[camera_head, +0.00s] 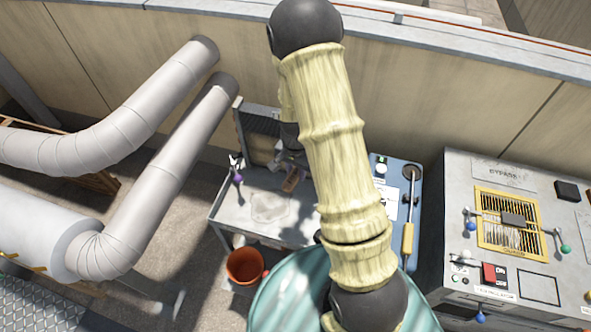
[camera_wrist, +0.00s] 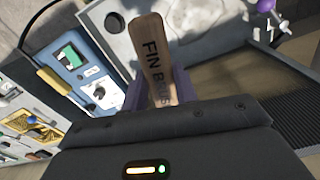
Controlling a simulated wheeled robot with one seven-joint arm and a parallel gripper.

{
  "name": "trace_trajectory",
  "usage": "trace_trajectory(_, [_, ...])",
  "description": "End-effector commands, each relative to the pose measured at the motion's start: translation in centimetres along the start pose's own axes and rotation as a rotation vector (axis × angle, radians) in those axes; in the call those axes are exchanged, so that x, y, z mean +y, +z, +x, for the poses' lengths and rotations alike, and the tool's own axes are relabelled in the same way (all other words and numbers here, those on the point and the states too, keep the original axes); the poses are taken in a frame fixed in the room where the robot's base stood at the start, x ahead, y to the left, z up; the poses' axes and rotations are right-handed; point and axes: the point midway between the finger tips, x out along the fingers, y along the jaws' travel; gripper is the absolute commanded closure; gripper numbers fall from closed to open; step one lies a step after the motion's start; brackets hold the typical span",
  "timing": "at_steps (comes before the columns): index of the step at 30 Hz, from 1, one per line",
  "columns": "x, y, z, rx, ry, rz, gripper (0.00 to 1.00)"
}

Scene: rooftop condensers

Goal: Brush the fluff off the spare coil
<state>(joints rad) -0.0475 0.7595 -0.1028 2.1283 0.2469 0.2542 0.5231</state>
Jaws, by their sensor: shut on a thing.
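The spare coil (camera_head: 262,122) stands upright at the back of the grey bench, against the wall. Dark fins show along its top, and a brownish fluff layer (camera_head: 258,150) covers the part below. In the wrist view the dark fins (camera_wrist: 301,118) are at the right and the brown fluff (camera_wrist: 225,82) lies left of them. My gripper (camera_wrist: 160,92) is shut on the wooden handle of the fin brush (camera_wrist: 152,55), whose lettering is partly covered. In the head view the brush (camera_head: 291,182) is just in front of the coil. Its bristles are hidden.
The bench top (camera_head: 228,207) has a pale patch (camera_head: 270,207) and a purple-knobbed item (camera_head: 237,178) at its left. A blue panel (camera_head: 408,180) and a grey control cabinet (camera_head: 470,200) stand right. An orange bucket (camera_head: 244,266) is below. Thick pipes (camera_head: 170,165) run left.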

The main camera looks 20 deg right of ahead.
Motion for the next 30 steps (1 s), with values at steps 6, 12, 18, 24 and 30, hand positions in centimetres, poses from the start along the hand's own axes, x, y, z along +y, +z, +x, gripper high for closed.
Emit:
trace_trajectory(6, [-0.1, -0.3, 0.0, 0.0, 0.0, 0.0, 0.99])
trace_trajectory(12, [-0.1, -0.7, 0.0, 0.001, -0.001, 0.001, 0.99])
trace_trajectory(18, [-0.2, -1.0, 0.0, 0.001, 0.0, 0.001, 0.99])
trace_trajectory(24, [-0.2, -1.3, 0.0, 0.001, 0.0, 0.001, 0.99])
trace_trajectory(30, [-0.3, -1.4, -0.2, 0.001, 0.0, 0.001, 0.99])
